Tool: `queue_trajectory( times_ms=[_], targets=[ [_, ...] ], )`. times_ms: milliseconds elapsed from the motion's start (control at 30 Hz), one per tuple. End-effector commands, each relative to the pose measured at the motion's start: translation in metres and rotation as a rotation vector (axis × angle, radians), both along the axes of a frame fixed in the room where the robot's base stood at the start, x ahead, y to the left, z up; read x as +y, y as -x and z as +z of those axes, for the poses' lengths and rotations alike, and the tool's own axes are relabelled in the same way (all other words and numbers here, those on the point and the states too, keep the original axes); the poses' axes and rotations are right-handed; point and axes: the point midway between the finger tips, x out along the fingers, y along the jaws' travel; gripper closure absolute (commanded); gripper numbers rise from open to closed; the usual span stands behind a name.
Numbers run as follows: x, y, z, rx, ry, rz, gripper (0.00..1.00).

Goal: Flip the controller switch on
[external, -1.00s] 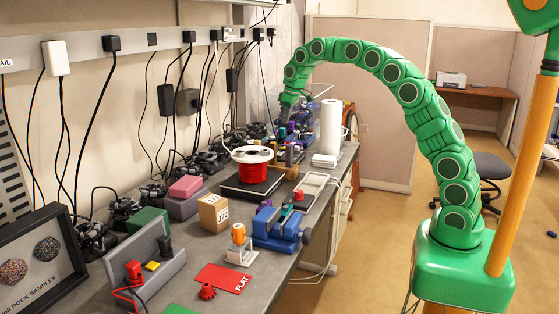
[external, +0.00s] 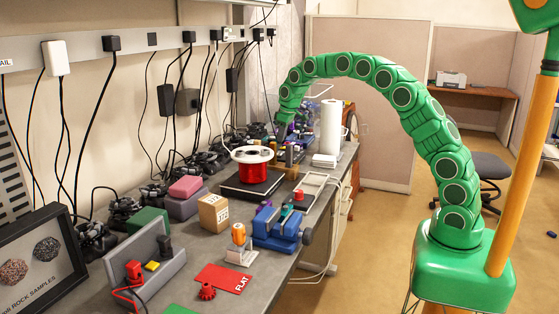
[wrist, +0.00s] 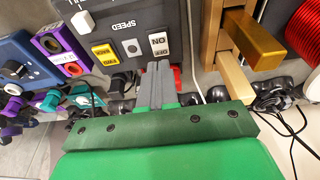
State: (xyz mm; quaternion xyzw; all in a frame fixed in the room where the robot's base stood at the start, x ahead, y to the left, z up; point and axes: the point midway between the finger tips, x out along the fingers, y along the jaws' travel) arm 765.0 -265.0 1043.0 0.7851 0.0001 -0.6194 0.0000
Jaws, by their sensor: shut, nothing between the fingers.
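The controller (wrist: 120,20) is a dark grey box at the top of the wrist view, its lettering upside down. Its white rocker switch (wrist: 158,45) is marked ON and OFF, with OFF on the side nearer my fingers. Which way the rocker is tipped is not clear. My gripper (wrist: 158,66) is shut and empty. Its grey fingertips are right beside the OFF end of the switch; contact cannot be told. In the external view my arm end (external: 285,115) is over the far end of the bench, and the switch cannot be made out there.
A yellow switch (wrist: 104,53) and a white knob (wrist: 83,22) share the panel. Brass-coloured blocks (wrist: 252,40) and a red coil (wrist: 305,30) stand to the right. A blue device (wrist: 25,65) and a purple block (wrist: 55,45) are at left. Cables (wrist: 285,130) lie at right.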

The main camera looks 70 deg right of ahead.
Motion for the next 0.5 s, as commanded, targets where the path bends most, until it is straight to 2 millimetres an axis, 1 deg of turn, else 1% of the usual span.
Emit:
queue_trajectory(
  times_ms=[33, 100, 300, 500],
  targets=[
    [0.0, -0.001, -0.009, 0.004, -0.001, 0.0, 1.0],
    [0.0, -0.004, -0.019, 0.003, 0.0, 0.0, 1.0],
    [0.0, 0.0, -0.043, 0.002, -0.001, 0.0, 1.0],
    [0.0, 0.001, -0.055, 0.0, 0.0, 0.0, 1.0]
  ],
)
